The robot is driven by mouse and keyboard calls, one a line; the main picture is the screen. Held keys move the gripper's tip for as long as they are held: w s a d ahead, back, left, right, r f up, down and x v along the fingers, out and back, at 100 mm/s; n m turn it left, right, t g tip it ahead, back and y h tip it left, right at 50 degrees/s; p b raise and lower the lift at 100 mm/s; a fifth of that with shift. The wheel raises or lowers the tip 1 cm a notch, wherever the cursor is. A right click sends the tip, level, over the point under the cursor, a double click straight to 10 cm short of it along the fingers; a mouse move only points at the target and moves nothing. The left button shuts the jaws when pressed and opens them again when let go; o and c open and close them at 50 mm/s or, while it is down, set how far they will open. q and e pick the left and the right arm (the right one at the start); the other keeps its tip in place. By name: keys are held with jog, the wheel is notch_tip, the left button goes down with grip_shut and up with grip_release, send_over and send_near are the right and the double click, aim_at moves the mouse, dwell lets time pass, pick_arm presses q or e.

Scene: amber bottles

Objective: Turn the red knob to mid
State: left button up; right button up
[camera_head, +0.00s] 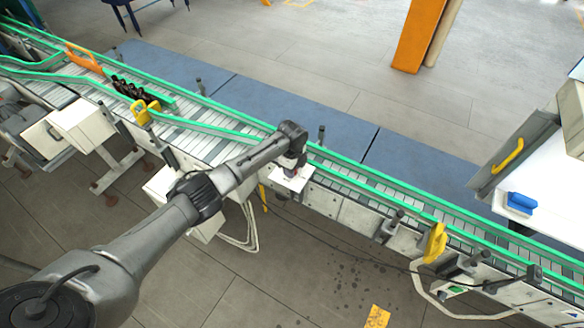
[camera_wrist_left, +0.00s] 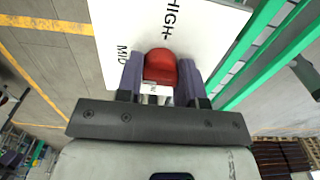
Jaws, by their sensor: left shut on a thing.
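The red knob (camera_wrist_left: 160,66) sits between the two dark purple fingers of my left gripper (camera_wrist_left: 160,82), which is shut on it. The knob is on a white panel (camera_wrist_left: 108,22) printed with HIGH and MID. From the left wrist camera, HIGH lies above the knob and MID to its left. The knob's pointer cannot be made out, so its setting is unclear. In the head view my left gripper (camera_head: 291,165) is over the white panel (camera_head: 290,181) at the conveyor's near side, and it hides the knob. My right gripper is not in view.
The conveyor (camera_head: 350,178) with green rails runs diagonally across the view. Dark amber bottles (camera_head: 130,88) stand on it at the upper left, near a yellow bracket (camera_head: 143,111). A white table with a blue object (camera_head: 521,201) is at the right. Cables hang below the panel.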

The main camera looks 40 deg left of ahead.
pick_arm(q)
jog(key=shift+d+r, duration=0.1)
jog(key=o, duration=0.9)
jog(key=shift+r+b, duration=1)
jog(key=shift+r, duration=5.85)
